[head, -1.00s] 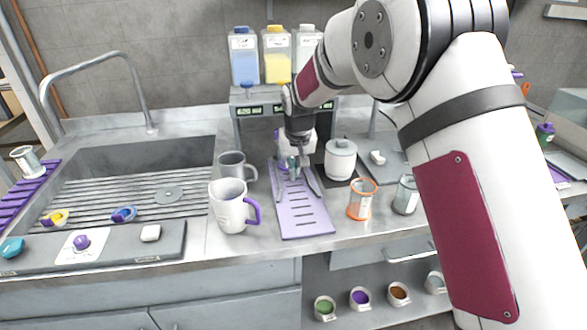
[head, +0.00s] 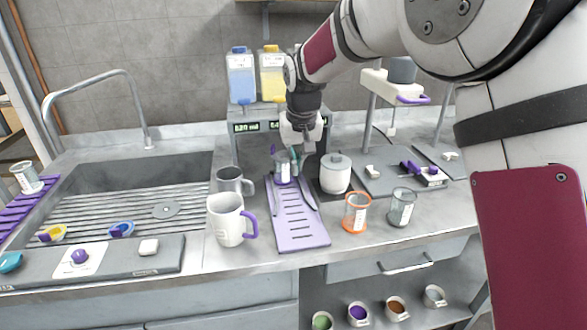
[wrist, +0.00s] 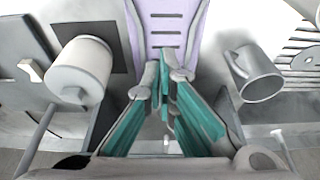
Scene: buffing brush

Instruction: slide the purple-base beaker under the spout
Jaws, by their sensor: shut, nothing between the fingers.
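The purple-base beaker (head: 281,168) stands upright at the back end of the lilac slotted tray (head: 301,231), close to the dispenser front. My gripper (head: 295,160) is right beside and above it, with its teal fingers together and nothing between them. The fingers partly overlap the beaker, so I cannot tell if they touch. In the wrist view the shut fingers (wrist: 163,80) point over the tray (wrist: 166,25), and I cannot make out the beaker. The dispenser (head: 250,127) carries blue and yellow bottles; its spout is not clearly seen.
A white lidded jar (head: 335,176) stands close right of the tray. A grey mug (head: 229,180) and a white mug (head: 226,220) stand left. An orange-rimmed beaker (head: 356,213) and a grey beaker (head: 402,207) stand front right. The sink (head: 100,180) is far left.

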